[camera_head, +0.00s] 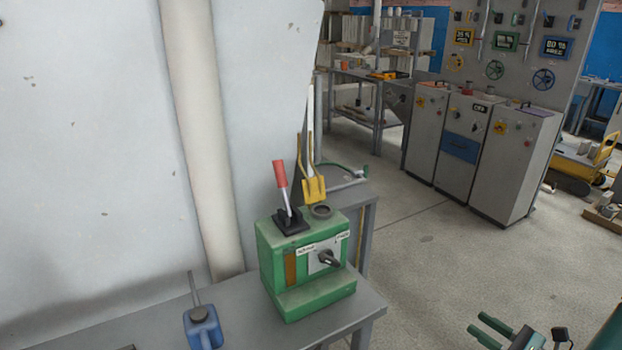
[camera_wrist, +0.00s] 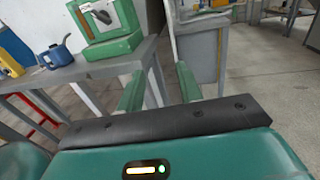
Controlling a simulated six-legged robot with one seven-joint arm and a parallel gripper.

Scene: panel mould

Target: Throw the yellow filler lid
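A green machine (camera_head: 305,262) stands on a grey bench, with a red-handled lever (camera_head: 281,178) on its top and a dark knob on its front. A yellow lid-like piece (camera_head: 314,189) stands raised at the back of the machine top, behind a round dark filler opening (camera_head: 321,211). I take it to be the yellow filler lid. My gripper (camera_head: 477,324) is at the lower right of the head view, well apart from the machine. In the wrist view my gripper (camera_wrist: 160,86) has its two green fingers spread with nothing between them. The machine's lower part (camera_wrist: 110,45) shows there at upper left; the lid does not.
A blue can (camera_head: 203,328) with a spout stands on the bench (camera_head: 352,307) left of the machine. A large pale wall-like panel (camera_head: 90,130) rises behind the bench. Grey cabinets (camera_head: 463,145) stand at the back right. The floor (camera_head: 420,260) right of the bench is clear.

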